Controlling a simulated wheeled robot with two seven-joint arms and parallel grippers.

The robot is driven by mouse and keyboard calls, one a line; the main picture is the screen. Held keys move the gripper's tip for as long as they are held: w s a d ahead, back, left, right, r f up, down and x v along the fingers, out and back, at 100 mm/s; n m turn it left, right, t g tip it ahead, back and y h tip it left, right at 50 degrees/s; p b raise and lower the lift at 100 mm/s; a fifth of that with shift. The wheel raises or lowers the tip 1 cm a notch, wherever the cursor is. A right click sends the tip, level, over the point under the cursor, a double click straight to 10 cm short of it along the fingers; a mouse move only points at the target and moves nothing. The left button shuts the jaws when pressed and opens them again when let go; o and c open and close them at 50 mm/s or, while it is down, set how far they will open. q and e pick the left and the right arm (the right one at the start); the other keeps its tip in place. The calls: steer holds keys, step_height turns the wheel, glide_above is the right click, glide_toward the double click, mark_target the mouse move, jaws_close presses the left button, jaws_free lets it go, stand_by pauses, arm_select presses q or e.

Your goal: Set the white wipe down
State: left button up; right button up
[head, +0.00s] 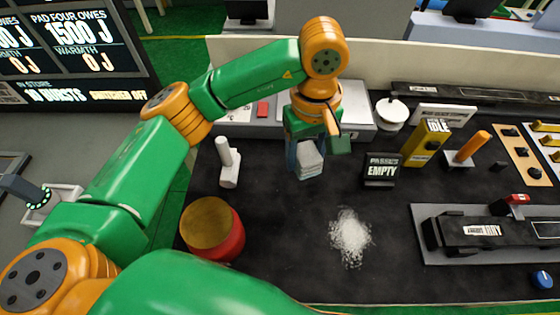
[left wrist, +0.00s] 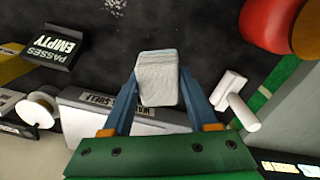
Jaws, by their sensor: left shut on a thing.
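The white wipe (head: 309,159) is a small pale block-like pad held between the fingers of my left gripper (head: 305,163). In the left wrist view the wipe (left wrist: 157,78) sits between the two blue fingers of the left gripper (left wrist: 157,95). The gripper is shut on it, over the back part of the dark worktop (head: 290,215). Whether the wipe touches the surface is hard to tell. My right gripper is not in view.
A red cylinder with a brown top (head: 211,228) is nearer. White powder (head: 350,236) lies mid-table. An "EMPTY" sign (head: 381,170) and a yellow block (head: 425,143) stand right. Dark worktop around the powder is free.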

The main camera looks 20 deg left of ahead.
arm_select(q)
glide_above(280, 173)
steer(key=f, duration=0.5)
steer(key=shift+s+d, duration=0.25)
steer(key=shift+d, duration=0.15)
steer(key=f, duration=0.1)
steer(key=f+p, duration=0.2)
steer(key=shift+w+a+f, duration=0.15)
steer(key=shift+a+f, duration=0.2)
steer(key=shift+f, duration=0.35)
steer(key=shift+f+b, duration=0.3)
steer(key=o, duration=1.3)
steer(key=shift+r, duration=0.1)
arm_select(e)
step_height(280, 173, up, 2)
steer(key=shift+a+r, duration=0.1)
arm_select(q)
steer(key=shift+r, duration=0.1)
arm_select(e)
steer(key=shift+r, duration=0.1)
